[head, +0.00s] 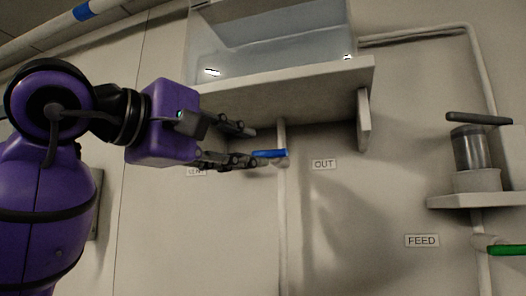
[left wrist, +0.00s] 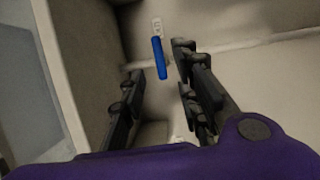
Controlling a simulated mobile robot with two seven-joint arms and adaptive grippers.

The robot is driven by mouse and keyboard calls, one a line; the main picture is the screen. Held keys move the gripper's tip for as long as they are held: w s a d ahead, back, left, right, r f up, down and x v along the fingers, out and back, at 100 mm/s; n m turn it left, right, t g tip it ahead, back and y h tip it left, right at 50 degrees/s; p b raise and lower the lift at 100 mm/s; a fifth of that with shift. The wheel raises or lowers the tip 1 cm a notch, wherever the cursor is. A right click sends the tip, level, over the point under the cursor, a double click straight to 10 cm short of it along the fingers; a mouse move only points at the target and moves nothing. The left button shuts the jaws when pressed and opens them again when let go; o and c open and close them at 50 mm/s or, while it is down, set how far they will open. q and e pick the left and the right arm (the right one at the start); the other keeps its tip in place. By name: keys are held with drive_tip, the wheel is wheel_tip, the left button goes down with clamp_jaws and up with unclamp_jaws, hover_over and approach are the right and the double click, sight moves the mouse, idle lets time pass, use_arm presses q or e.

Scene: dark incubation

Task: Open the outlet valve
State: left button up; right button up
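The outlet valve has a blue handle (head: 270,154) on a vertical pipe (head: 282,215) under the tank shelf, left of the OUT label (head: 324,164). In the head view the handle lies about level. My left gripper (head: 250,145) reaches in from the left, its fingers open, with the lower fingertip close to the handle's left end. In the left wrist view the blue handle (left wrist: 160,58) shows ahead, between the two spread fingertips (left wrist: 158,62). I cannot tell whether a finger touches it. My right gripper is not in view.
A clear tank (head: 270,45) stands on a shelf (head: 300,85) just above the gripper, with a bracket (head: 364,120) at right. At the right are a cup-like vessel (head: 474,150) on a small shelf, a FEED label (head: 422,240) and a green handle (head: 507,250).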

sight(267, 153)
use_arm(q)
drive_tip(key=x, duration=0.6)
drive_tip(key=shift+s, duration=0.1)
clamp_jaws()
